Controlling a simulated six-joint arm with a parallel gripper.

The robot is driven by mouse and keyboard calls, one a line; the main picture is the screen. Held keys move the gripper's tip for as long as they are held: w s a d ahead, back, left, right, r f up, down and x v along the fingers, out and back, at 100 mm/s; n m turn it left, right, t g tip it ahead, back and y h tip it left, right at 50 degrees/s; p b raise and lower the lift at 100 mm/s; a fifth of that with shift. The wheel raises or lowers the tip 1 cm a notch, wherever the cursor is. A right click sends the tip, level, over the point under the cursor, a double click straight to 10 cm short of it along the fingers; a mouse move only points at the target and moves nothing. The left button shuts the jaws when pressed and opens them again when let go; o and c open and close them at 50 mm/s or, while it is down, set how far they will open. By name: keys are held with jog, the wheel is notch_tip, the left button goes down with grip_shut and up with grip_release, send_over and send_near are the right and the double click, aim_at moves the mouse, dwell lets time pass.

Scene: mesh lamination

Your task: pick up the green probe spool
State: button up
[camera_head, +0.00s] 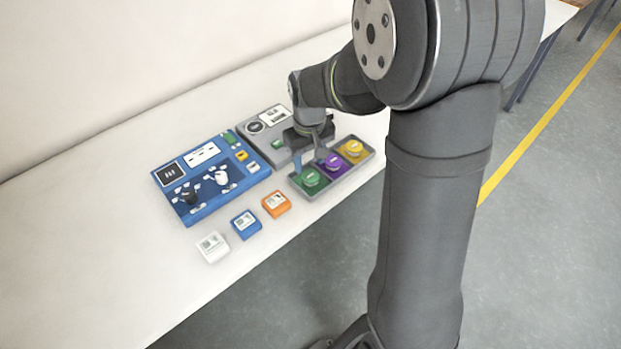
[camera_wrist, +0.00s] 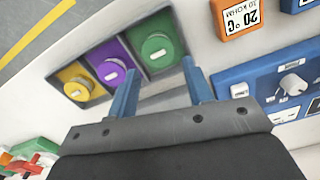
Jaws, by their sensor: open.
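The green probe spool (camera_head: 310,178) sits in the left compartment of a grey three-part tray (camera_head: 347,188). In the wrist view the green spool (camera_wrist: 156,50) is a round disc with a pale bar on top, in the compartment nearest the orange block. My gripper (camera_head: 309,161) is above the tray's back edge. In the wrist view its two blue fingers (camera_wrist: 160,82) are apart with nothing between them. The green spool lies just beyond the fingertips, apart from them as far as I can see.
A purple spool (camera_head: 333,162) and a yellow spool (camera_head: 353,149) fill the other compartments. A blue panel (camera_head: 207,211) with knobs and a grey device (camera_head: 266,131) stand behind. Orange (camera_head: 276,204), blue (camera_head: 246,223) and white (camera_head: 212,247) blocks lie left of the tray. The front-left tabletop is clear.

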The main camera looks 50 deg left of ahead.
aim_at(311, 176)
notch_tip(311, 176, down, 6)
jog(key=shift+d+r, duration=0.15)
dwell(0.3)
jog(key=c, duration=0.6)
